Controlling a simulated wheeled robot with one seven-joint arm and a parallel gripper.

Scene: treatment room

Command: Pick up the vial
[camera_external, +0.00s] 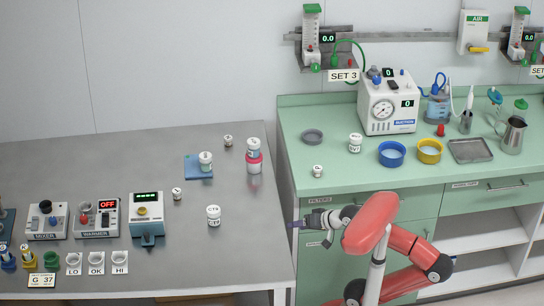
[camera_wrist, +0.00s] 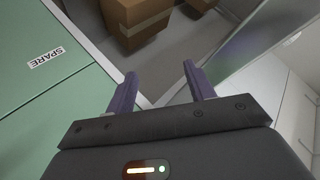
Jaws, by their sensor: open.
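Several small white capped containers could be the vial; I cannot tell which one is meant. On the grey table are small ones at the back (camera_external: 228,141) and middle (camera_external: 177,193), and a larger one (camera_external: 213,215) nearer the front. On the green counter are a small one (camera_external: 317,171) near the front edge and a larger one (camera_external: 355,143) behind it. My gripper (camera_external: 294,224) is in front of the green cabinet, by the gap between the two tables, apart from all of them. In the wrist view its purple fingers (camera_wrist: 160,85) are open and empty; no vial shows there.
The grey table (camera_external: 120,165) carries a blue mat (camera_external: 195,173) with a jar, a red-and-white stack (camera_external: 254,160), and devices at left. The green counter (camera_external: 300,110) holds blue (camera_external: 391,154) and yellow (camera_external: 429,151) dishes and a white machine (camera_external: 389,105). Cardboard boxes (camera_wrist: 140,22) lie below.

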